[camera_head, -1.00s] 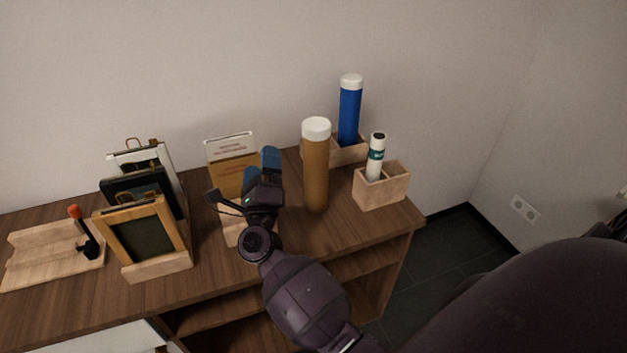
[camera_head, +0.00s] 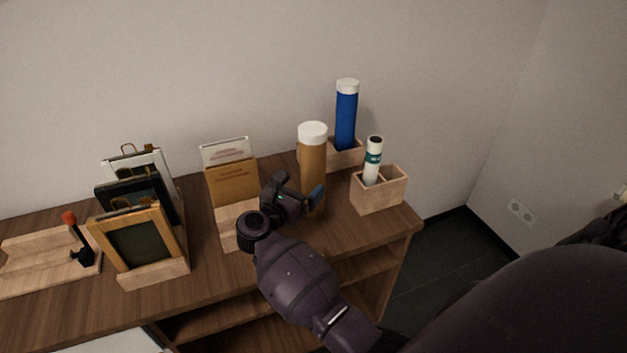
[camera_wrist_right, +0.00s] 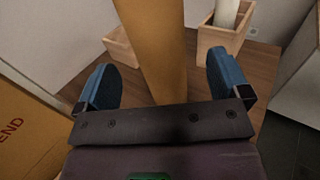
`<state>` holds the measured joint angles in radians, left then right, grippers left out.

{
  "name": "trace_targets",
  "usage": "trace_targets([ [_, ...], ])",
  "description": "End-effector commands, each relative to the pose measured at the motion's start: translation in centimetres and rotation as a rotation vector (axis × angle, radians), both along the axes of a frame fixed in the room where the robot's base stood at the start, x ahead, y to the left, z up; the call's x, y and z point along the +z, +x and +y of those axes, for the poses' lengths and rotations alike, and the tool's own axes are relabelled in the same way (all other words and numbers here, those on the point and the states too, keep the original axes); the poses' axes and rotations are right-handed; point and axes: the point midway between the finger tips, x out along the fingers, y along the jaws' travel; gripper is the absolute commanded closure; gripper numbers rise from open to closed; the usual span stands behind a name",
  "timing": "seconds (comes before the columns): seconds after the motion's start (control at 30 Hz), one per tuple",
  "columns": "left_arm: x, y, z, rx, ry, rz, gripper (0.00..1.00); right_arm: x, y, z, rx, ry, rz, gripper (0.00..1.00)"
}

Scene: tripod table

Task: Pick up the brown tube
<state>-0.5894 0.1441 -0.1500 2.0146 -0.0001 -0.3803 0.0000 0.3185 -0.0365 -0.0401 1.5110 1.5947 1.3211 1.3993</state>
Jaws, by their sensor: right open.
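The brown tube (camera_head: 312,160) with a white cap stands upright on the wooden desk, right of the middle in the head view. My right gripper (camera_head: 312,195) is at the tube's lower part, in front of it. In the right wrist view the open blue fingers (camera_wrist_right: 166,85) show on either side of the tube (camera_wrist_right: 157,50), with a gap on both sides. The tube's top is out of that view, and its base is partly hidden by my gripper. My left gripper is not in view.
A wooden holder (camera_head: 378,198) with a white tube (camera_head: 373,162) stands right of the brown tube. A blue tube (camera_head: 346,118) stands behind it. A booklet stand (camera_head: 232,188) is close on the left. Picture frames (camera_head: 140,238) stand farther left.

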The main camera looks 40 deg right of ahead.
Motion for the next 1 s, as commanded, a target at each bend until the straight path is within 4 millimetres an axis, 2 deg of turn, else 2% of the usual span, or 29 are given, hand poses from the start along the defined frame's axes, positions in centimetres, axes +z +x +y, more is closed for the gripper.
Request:
trace_targets([
  [0.2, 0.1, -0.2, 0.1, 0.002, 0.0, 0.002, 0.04, 0.2, 0.5, -1.1, 0.0, -0.002, -0.001, 0.06],
  [0.57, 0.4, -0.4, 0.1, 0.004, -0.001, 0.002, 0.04, 0.4, 2.3, -4.9, 0.0, -0.004, 0.001, 0.06],
  [0.87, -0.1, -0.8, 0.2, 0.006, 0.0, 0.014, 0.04, 0.3, 2.4, -5.3, 0.001, -0.001, 0.001, 0.06],
  [1.0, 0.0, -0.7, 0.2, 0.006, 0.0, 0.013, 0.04, 0.3, 2.4, -5.3, 0.001, -0.001, 0.001, 0.24],
])
